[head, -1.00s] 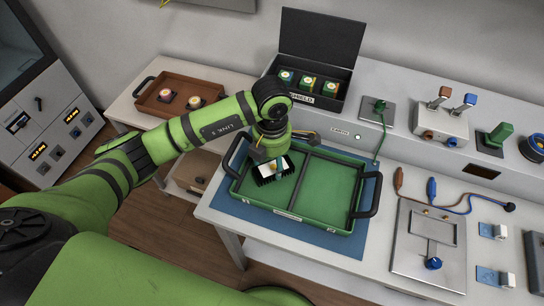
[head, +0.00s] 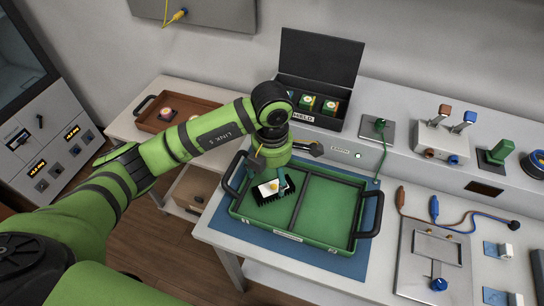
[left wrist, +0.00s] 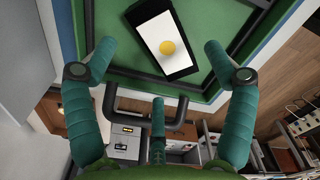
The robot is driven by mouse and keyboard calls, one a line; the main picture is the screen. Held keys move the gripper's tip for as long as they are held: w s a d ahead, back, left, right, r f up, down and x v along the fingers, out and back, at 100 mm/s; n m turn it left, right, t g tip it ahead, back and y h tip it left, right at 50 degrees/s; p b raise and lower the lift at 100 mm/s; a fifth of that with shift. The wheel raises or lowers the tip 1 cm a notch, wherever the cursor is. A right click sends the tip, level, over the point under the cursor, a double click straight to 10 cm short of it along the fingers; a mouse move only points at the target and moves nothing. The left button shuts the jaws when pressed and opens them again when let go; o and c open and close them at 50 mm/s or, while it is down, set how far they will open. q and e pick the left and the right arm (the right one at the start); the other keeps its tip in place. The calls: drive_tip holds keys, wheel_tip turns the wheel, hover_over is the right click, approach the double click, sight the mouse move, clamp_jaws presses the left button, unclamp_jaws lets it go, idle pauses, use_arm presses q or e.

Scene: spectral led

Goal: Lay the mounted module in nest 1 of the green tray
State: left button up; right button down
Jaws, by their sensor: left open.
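The module is a black finned block with a white top and a yellow dome (head: 271,188). It lies in the left compartment of the green tray (head: 334,207), turned askew to the tray walls. It also shows in the left wrist view (left wrist: 166,42). My left gripper (head: 272,172) is above it, open, with a gap to the module. No nest number is readable. My right gripper is not in view.
The tray's right compartment is empty, and its dark handles (head: 368,214) stick up at both ends. A blue mat (head: 345,262) lies under it. A metal fixture (head: 433,262) with cables is at right.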

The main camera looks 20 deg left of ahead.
sight(272, 183)
use_arm(q)
wheel_tip(272, 183, up, 9)
drive_tip(key=b, duration=0.1)
idle(1.4)
